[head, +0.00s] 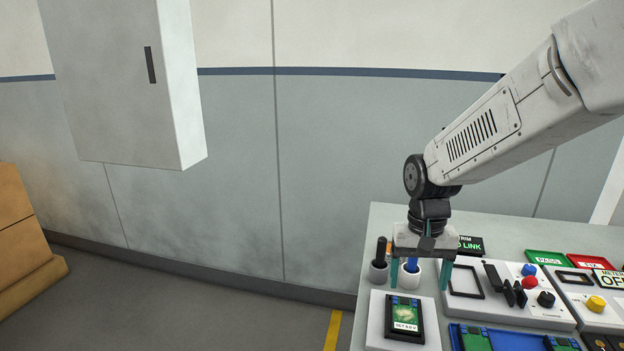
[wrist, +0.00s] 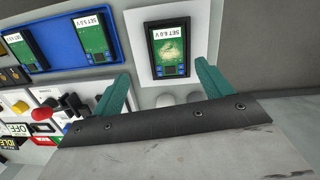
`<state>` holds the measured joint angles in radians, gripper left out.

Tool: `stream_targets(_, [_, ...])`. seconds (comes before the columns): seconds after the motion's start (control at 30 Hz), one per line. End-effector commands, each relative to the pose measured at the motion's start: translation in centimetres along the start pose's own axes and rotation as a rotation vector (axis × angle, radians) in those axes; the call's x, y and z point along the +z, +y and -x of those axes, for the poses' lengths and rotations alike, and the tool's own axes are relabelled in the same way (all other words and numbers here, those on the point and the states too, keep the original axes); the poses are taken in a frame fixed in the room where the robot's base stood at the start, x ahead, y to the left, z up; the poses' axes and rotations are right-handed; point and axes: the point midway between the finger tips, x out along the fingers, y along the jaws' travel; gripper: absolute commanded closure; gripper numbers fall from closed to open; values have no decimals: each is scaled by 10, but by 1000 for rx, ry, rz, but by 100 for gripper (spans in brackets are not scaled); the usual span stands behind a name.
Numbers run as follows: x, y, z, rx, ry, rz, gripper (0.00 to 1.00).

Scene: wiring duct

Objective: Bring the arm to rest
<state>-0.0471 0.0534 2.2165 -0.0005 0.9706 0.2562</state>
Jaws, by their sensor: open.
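My arm reaches in from the upper right in the head view, and my gripper (head: 420,275) points down above the bench's near left part. Its two teal fingers are spread apart with nothing between them. In the wrist view my gripper (wrist: 160,90) also shows open, with a white pad holding a dark-framed device (wrist: 169,48) beyond the fingertips. The same device (head: 404,317) lies on its white pad (head: 376,335) just below the gripper in the head view. The fingers appear apart from it.
The bench (head: 385,220) carries a control panel (head: 530,312) with knobs, two small cups holding dark and blue items, and a blue tray (head: 455,333) with green boards. A grey cabinet (head: 120,80) hangs on the wall at left. Brown boxes (head: 22,235) stand at far left. Floor between is clear.

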Motion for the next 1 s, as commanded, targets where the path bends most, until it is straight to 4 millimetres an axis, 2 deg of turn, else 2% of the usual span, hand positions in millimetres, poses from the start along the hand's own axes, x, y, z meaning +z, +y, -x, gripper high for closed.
stream_targets(0.03, [16,5,8,2,-7,26,22])
stream_targets(0.3, [109,34,44,0,-3,153,22])
stream_targets(0.53, [181,55,63,-9,71,216,22])
stream_targets(0.7, [208,64,70,-18,152,214,22])
stream_targets(1.0, [215,66,80,-24,214,206,22])
